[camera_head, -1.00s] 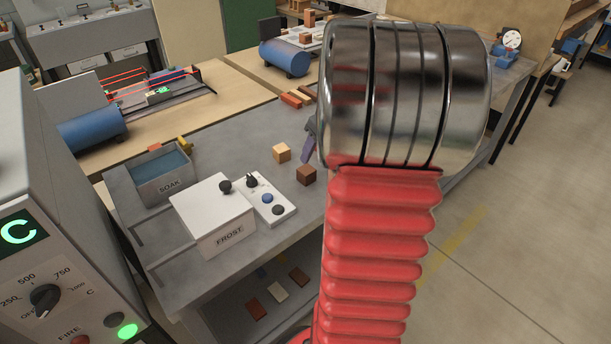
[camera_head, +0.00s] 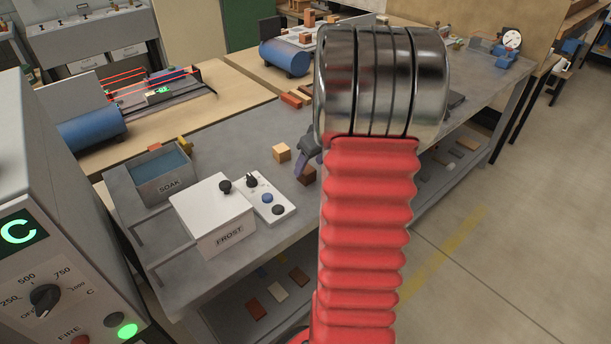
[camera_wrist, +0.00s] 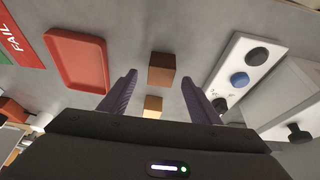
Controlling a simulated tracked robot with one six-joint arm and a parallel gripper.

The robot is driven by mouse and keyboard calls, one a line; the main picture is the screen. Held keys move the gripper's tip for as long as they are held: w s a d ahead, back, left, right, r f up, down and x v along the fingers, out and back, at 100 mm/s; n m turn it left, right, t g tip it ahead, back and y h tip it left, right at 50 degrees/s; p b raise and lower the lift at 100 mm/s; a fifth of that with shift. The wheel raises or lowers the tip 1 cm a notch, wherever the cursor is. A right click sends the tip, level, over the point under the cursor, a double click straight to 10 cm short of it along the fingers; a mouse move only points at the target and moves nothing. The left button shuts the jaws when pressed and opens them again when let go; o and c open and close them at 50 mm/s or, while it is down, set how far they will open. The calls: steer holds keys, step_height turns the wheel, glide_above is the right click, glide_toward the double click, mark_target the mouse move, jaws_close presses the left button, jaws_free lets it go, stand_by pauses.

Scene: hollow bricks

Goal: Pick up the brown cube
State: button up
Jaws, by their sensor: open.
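The brown cube (camera_head: 306,175) sits on the grey bench, just right of a lighter tan cube (camera_head: 282,152). In the wrist view the brown cube (camera_wrist: 161,69) lies ahead of and between the fingertips, with the tan cube (camera_wrist: 152,106) nearer the gripper body. My gripper (camera_wrist: 159,80) is open, with purple fingers spread either side and nothing held. In the head view my gripper (camera_head: 305,155) is partly hidden by my arm, and a finger overlaps the brown cube's top. I cannot tell whether the fingers touch it.
A white control panel (camera_head: 268,199) with knobs and the white FROST box (camera_head: 213,213) stand left of the cubes. The SOAK tub (camera_head: 162,177) is farther left. A red tray (camera_wrist: 77,62) shows in the wrist view. Bare bench surrounds the brown cube.

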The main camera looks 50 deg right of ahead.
mark_target(307, 169)
steer(key=shift+x, duration=2.35)
steer(key=shift+a+r, duration=0.1)
steer(key=shift+c, duration=0.4)
steer(key=c, duration=1.3)
steer(key=shift+o, duration=0.2)
step_height(307, 169, up, 10)
steer(key=shift+f, duration=0.1)
steer(key=shift+s, duration=0.1)
